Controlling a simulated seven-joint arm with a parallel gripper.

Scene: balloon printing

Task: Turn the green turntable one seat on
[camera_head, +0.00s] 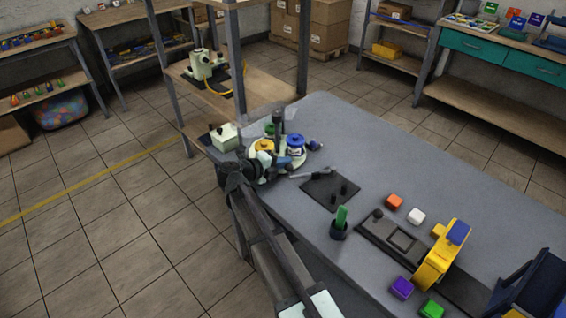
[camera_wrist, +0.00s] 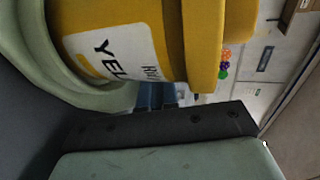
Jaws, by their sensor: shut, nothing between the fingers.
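The pale green turntable (camera_head: 256,157) stands at the far left end of the grey table. It carries a yellow-topped pot (camera_head: 264,146), a blue-topped pot (camera_head: 295,143) and a green-topped pot (camera_head: 271,129). My gripper (camera_head: 287,163) is at the turntable's near side, low beside the pots, and partly hides it. In the wrist view the yellow pot (camera_wrist: 120,45), its label partly reading "YEL", fills the top, close to the blue fingertips (camera_wrist: 158,96). The fingers are shut with nothing between them. I cannot tell whether they touch the pot or the turntable.
A pale box-like device (camera_head: 224,136) stands left of the turntable. Further right are a green-handled tool in a black cup (camera_head: 340,223), a yellow machine (camera_head: 442,255) and several coloured blocks. The table's back middle is clear.

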